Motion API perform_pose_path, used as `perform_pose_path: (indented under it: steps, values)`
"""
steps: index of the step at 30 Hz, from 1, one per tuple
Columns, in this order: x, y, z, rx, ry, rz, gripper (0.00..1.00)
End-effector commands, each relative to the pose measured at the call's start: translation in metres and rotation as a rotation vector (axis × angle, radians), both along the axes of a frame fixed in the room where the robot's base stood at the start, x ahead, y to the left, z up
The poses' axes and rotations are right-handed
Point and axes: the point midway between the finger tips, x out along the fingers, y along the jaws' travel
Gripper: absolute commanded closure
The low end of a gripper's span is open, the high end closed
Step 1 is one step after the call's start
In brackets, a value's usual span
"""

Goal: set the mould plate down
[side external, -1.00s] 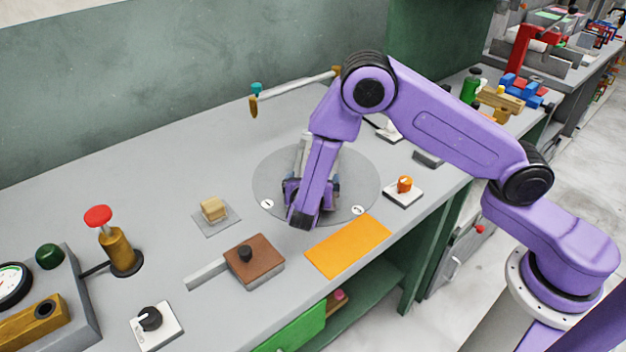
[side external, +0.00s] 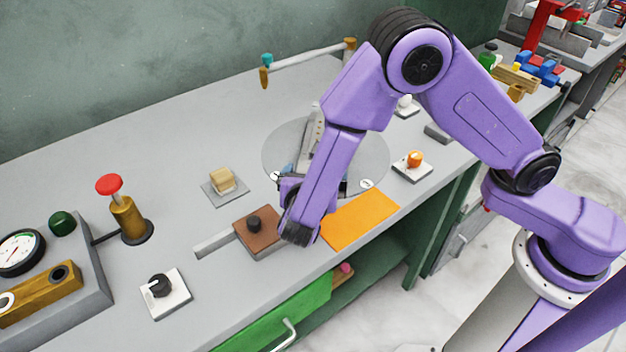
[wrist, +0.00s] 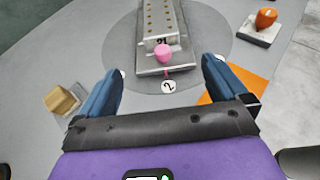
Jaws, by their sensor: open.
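A long grey metal piece with rows of holes and a pink knob at its near end, which appears to be the mould plate (wrist: 165,25), lies on the round grey disc (wrist: 220,45) in the wrist view. It also shows in the side view (side external: 315,132), partly hidden by my arm. My gripper (wrist: 163,70) is open, its two blue fingers apart. The knob end lies ahead between them, and neither finger appears to touch the piece. In the side view my gripper (side external: 312,178) is low at the disc's near edge, partly hidden by my wrist.
An orange sheet (side external: 362,218) and a brown block with a black knob (side external: 260,238) lie near the bench's front edge beside my gripper. A tan block (side external: 222,180) sits left, an orange button (side external: 415,159) right. A horizontal bar (side external: 310,60) stands behind.

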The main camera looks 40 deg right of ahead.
Motion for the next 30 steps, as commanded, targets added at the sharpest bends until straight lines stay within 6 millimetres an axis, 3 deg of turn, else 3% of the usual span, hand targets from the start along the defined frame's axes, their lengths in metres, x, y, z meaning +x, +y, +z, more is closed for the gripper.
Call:
perform_pose_path:
  steps: [7,17,23,30]
  values:
    - [-0.018,0.019,0.011,0.002,0.000,0.001,0.00]
    - [-0.023,0.018,0.015,0.016,0.002,-0.015,0.00]
    - [-0.041,-0.020,0.034,0.197,0.020,-0.166,0.00]
    - [-0.098,-0.084,0.058,0.563,0.066,-0.471,0.00]
